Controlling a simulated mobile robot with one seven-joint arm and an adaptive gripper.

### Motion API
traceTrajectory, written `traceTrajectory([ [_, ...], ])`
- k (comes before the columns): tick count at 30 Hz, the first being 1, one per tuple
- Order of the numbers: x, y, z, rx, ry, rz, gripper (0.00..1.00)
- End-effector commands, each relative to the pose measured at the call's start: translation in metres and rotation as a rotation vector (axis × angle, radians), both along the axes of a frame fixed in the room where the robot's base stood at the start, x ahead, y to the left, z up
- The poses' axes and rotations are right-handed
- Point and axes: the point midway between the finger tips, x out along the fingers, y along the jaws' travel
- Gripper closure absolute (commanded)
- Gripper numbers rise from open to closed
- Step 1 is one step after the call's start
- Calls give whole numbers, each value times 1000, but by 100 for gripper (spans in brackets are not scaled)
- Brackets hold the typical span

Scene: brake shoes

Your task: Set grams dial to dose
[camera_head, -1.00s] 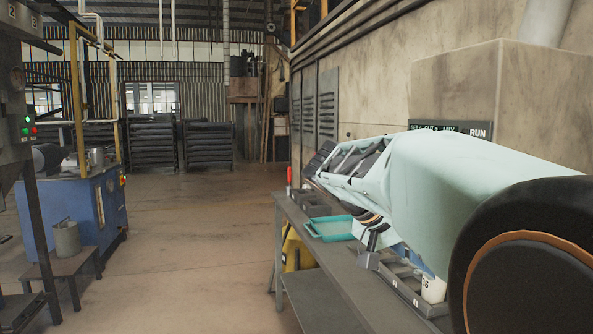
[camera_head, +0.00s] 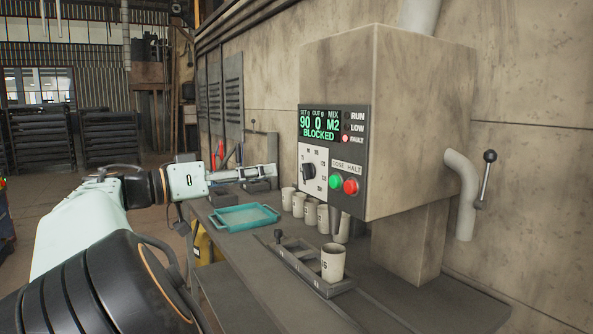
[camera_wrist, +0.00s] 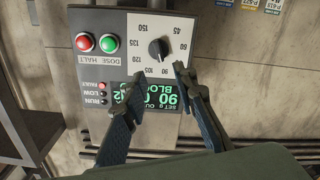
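The grams dial (camera_head: 308,170) is a dark knob on a white numbered plate, on the front panel of a beige dosing box (camera_head: 425,130). The wrist view shows the dial (camera_wrist: 158,49) upside down, ringed by numbers from 45 to 150. The display (camera_head: 319,124) reads set 90, out 0, M2, BLOCKED. My gripper (camera_head: 274,172) is left of the panel in the head view. In the wrist view, my gripper (camera_wrist: 158,76) has its two fingers apart with nothing between them. The dial appears just beyond the fingertips; I see no contact.
Green and red buttons (camera_head: 343,184) sit beside the dial, and the fault lamp glows. Below are several pale cups (camera_head: 299,204), a cup (camera_head: 333,262) on a dark rail fixture, and a teal tray (camera_head: 244,217) on the grey bench. A lever pipe (camera_head: 466,190) projects at right.

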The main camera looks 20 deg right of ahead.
Motion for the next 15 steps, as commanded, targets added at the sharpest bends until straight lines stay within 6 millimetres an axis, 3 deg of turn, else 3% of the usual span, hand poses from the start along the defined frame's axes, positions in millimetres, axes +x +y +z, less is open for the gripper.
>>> traceTrajectory([
  [9, 10, -62, -2, 2, 1, -5, 74],
  [15, 15, -82, -1, 2, 2, -3, 74],
])
